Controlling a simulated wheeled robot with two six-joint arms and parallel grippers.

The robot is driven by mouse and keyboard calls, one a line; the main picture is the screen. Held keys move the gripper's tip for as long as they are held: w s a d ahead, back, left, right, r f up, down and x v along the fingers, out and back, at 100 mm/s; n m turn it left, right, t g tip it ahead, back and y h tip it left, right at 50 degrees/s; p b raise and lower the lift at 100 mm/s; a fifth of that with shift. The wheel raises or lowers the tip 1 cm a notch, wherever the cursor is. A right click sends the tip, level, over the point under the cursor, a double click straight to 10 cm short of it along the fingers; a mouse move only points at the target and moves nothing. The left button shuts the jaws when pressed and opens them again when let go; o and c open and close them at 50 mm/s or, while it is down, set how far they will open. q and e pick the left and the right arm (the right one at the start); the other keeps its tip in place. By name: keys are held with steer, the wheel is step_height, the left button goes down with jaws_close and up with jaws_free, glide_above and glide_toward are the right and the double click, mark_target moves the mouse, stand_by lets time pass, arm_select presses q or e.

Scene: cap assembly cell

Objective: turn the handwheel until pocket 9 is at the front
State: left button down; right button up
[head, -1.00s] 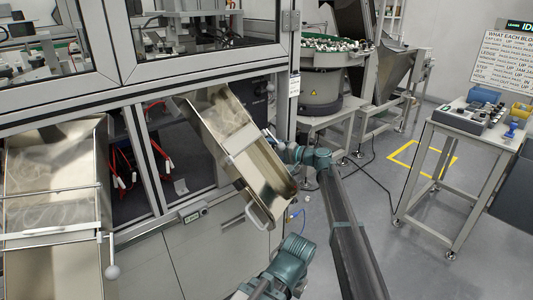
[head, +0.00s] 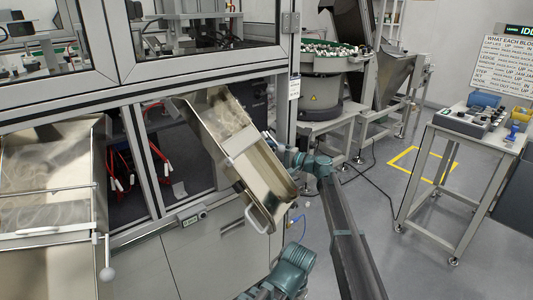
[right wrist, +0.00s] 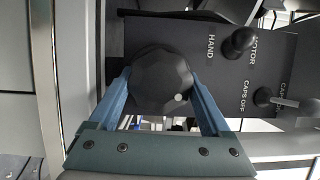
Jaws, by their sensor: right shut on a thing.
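The handwheel (right wrist: 161,72) is a black, faceted knob with one pale dot near its lower right edge in the right wrist view. My right gripper (right wrist: 160,92) has its two blue fingers against opposite sides of the handwheel and is shut on it. In the head view the right gripper and the handwheel are hidden behind the tilted metal chute. No numbered pocket can be made out in either view. My left gripper is not in view.
A dark panel (right wrist: 225,70) beside the handwheel carries a HAND/MOTOR knob (right wrist: 240,41) and a CAPS OFF switch (right wrist: 264,96). The metal chute (head: 238,150) hangs close to my right arm. A bowl feeder (head: 322,90) and a control table (head: 470,130) stand beyond.

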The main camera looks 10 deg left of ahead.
steer(key=o, duration=1.2)
steer(key=shift+c, duration=0.2)
steer(key=v, duration=1.4)
